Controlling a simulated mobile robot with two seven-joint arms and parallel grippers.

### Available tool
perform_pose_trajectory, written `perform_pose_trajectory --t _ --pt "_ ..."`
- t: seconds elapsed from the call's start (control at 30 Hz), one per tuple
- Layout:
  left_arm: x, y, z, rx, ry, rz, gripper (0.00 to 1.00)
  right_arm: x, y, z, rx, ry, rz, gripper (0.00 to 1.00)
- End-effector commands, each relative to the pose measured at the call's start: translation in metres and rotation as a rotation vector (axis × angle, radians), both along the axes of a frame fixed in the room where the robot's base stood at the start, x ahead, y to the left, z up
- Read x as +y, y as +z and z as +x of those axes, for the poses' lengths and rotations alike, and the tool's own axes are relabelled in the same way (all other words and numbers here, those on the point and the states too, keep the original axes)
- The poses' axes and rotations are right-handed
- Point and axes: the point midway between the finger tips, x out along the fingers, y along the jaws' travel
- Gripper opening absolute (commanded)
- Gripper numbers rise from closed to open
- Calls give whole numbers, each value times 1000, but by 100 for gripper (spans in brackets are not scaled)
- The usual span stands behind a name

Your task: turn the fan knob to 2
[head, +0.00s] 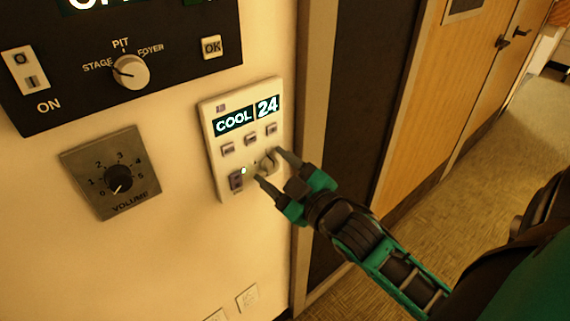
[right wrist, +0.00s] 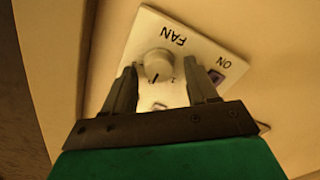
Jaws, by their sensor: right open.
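The fan knob (right wrist: 158,66) is a small round white knob with a dark pointer line, on the white thermostat panel (head: 215,150) on the wall. In the right wrist view the word FAN is printed beside it, and a small 2 shows near the pointer. My right gripper (head: 266,164) is open with its fingers on either side of the knob; it also shows in the right wrist view (right wrist: 160,85). I cannot tell whether the fingers touch the knob. In the head view the knob (head: 268,163) is partly hidden by the fingers. My left gripper is not in view.
The panel display (head: 247,115) reads COOL 24, with a row of buttons below. A volume dial (head: 118,180) and a black selector panel (head: 180,75) are to the left.

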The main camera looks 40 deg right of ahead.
Motion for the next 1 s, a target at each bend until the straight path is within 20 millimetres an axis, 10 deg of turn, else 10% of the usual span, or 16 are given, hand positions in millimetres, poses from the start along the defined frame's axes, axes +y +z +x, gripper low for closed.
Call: perform_pose_trajectory --t 1.0 --pt "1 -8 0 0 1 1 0 -10 0 -125 1 -1 0 58"
